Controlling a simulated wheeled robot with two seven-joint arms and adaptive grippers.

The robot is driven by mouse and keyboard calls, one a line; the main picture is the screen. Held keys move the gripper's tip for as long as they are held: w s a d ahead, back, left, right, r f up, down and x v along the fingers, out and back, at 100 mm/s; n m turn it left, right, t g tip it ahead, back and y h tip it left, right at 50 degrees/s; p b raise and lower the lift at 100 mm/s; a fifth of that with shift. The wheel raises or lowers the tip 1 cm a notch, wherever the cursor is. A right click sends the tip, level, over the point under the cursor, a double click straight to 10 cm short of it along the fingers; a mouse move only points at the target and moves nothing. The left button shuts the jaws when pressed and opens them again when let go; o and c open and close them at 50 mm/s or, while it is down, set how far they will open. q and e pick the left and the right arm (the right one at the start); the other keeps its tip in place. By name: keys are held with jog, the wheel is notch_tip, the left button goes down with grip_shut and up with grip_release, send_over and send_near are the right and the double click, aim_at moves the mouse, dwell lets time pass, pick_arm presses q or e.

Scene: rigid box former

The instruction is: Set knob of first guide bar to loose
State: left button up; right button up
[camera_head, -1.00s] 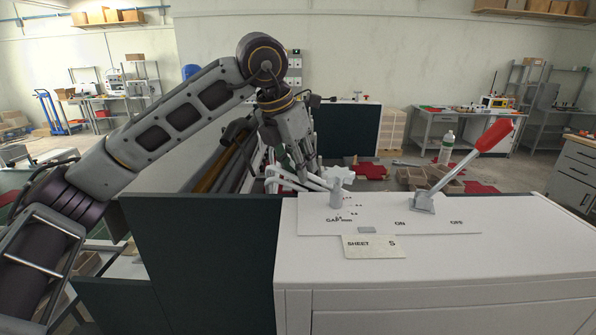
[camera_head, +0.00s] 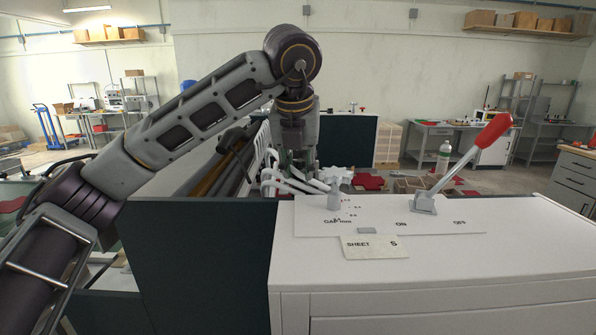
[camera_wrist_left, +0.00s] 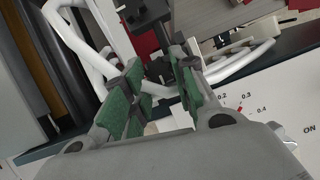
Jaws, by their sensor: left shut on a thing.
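In the left wrist view, my left gripper (camera_wrist_left: 160,86) has green-padded fingers on either side of a dark knob (camera_wrist_left: 161,68) below a black block (camera_wrist_left: 146,12). The fingers are shut on this knob, which they partly hide; its setting cannot be read. In the head view, my left gripper (camera_head: 291,168) points down behind the white cabinet, beside white bent bars (camera_head: 278,182). The knob cannot be made out there. The white bars also show in the left wrist view (camera_wrist_left: 246,62), close around the fingers. My right gripper is not in view.
The white cabinet (camera_head: 420,270) fills the front right. A bottle (camera_head: 443,158) stands behind.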

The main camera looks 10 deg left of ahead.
pick_arm(q)
jog(key=o, duration=1)
jog(key=shift+o, duration=0.2)
jog(key=shift+m+p, duration=0.3)
jog(key=shift+m, duration=0.1)
